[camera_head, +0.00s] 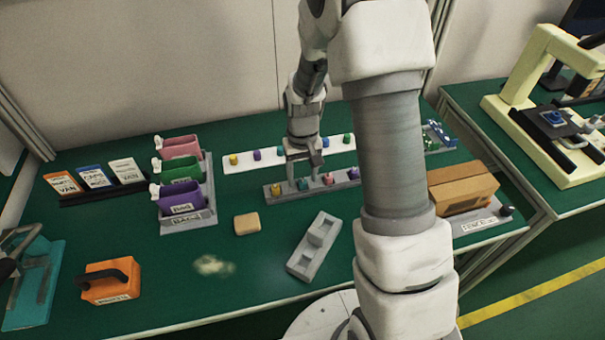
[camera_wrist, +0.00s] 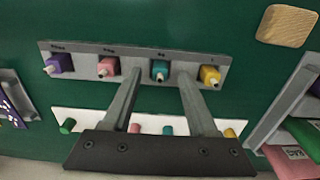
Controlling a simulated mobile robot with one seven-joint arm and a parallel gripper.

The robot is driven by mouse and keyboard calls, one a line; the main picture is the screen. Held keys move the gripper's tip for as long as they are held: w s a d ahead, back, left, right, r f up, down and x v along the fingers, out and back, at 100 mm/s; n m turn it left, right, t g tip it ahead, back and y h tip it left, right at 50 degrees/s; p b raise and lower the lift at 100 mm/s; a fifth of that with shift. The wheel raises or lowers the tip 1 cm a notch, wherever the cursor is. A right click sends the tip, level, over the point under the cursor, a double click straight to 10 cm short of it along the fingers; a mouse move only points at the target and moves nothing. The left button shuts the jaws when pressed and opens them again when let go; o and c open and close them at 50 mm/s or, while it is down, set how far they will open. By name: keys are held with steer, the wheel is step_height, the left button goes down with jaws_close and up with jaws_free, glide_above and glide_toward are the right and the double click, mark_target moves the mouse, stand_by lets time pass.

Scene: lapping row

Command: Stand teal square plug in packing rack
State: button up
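A teal square plug (camera_wrist: 159,70) with a pale peg stands in a grey rack (camera_wrist: 90,55) between a pink plug (camera_wrist: 108,68) and a yellow plug (camera_wrist: 210,75); a purple plug (camera_wrist: 60,63) is at the end. My gripper (camera_wrist: 159,78) is open, one finger each side of the teal plug, with gaps visible. In the head view my gripper (camera_head: 303,160) is over the grey rack (camera_head: 313,187), where the teal plug (camera_head: 302,184) also shows. A white strip (camera_head: 215,163) behind holds several coloured plugs. I cannot tell which holder is the packing rack.
A grey slotted block (camera_head: 314,246) and a tan block (camera_head: 246,224) lie in front. Coloured bins (camera_head: 183,195) stand left, a cardboard box (camera_head: 462,188) right. An orange handled block (camera_head: 108,281) sits front left. Green table is clear around the tan block.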

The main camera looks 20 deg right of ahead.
step_height(320, 180, up, 17)
steer(key=p, duration=0.3)
steer(key=shift+r, duration=0.2)
stand_by(0.5)
steer(key=s+r+t+p, duration=0.4)
steer(key=s+r+t, duration=0.1)
steer(key=s+r, duration=1.2)
steer(key=s, duration=0.3)
steer(key=shift+s+t, duration=0.2)
steer(key=shift+t, duration=0.1)
